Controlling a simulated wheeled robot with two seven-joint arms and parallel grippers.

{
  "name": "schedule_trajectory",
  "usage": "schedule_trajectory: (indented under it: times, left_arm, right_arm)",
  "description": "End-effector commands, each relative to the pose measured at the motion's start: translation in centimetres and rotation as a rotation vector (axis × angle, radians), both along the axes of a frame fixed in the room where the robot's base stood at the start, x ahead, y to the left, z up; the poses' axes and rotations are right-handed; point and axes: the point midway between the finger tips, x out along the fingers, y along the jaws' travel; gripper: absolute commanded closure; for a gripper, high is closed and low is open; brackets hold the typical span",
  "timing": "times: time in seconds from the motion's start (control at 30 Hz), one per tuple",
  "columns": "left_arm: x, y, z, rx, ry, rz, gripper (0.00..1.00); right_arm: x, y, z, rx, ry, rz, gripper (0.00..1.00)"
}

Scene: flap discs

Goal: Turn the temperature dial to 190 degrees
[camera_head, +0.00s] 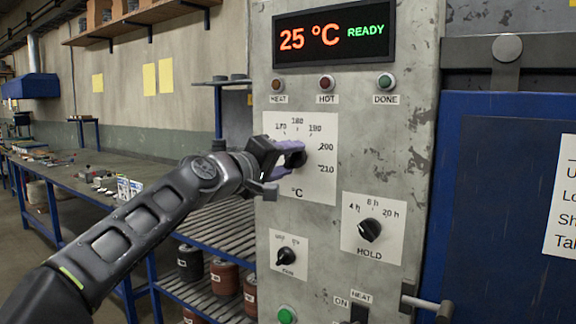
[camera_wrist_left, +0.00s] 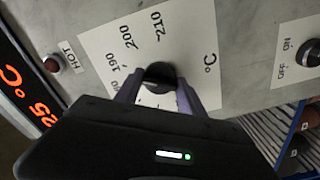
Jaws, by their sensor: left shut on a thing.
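The temperature dial (camera_head: 297,159) is a black knob on a white scale plate (camera_head: 322,186) marked from 170 to 210 °C. My left gripper (camera_head: 290,152) is shut on this dial, with its purple-grey fingers on either side of it. The dial also shows in the left wrist view (camera_wrist_left: 160,74), between the two fingers (camera_wrist_left: 158,92). The gripper hides part of the dial and the lower-left of the scale, and I cannot tell which mark the pointer is at. The display (camera_head: 334,36) reads 25 °C and READY. My right gripper is not in view.
The HOLD knob (camera_head: 369,230) sits below right of the dial, and a smaller knob (camera_head: 287,256) sits below it. HEAT, HOT and DONE lamps (camera_head: 385,81) run above. A blue door (camera_head: 500,200) with a handle is at right. A workbench (camera_head: 60,177) stands at left.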

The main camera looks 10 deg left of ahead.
Motion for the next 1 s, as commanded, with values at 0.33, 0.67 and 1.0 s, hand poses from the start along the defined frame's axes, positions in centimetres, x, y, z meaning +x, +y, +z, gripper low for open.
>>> schedule_trajectory:
  times: [0.33, 0.67, 1.0]
  left_arm:
    - [0.05, -0.09, -0.25, 0.085, -0.029, -0.002, 0.94]
    - [0.04, -0.11, -0.26, 0.087, -0.029, -0.003, 0.94]
    - [0.02, -0.05, -0.12, 0.086, -0.032, -0.001, 0.32]
  right_arm:
    - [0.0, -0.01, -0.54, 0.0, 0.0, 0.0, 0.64]
    - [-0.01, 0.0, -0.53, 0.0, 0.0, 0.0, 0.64]
    - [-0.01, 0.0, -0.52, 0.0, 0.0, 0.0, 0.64]
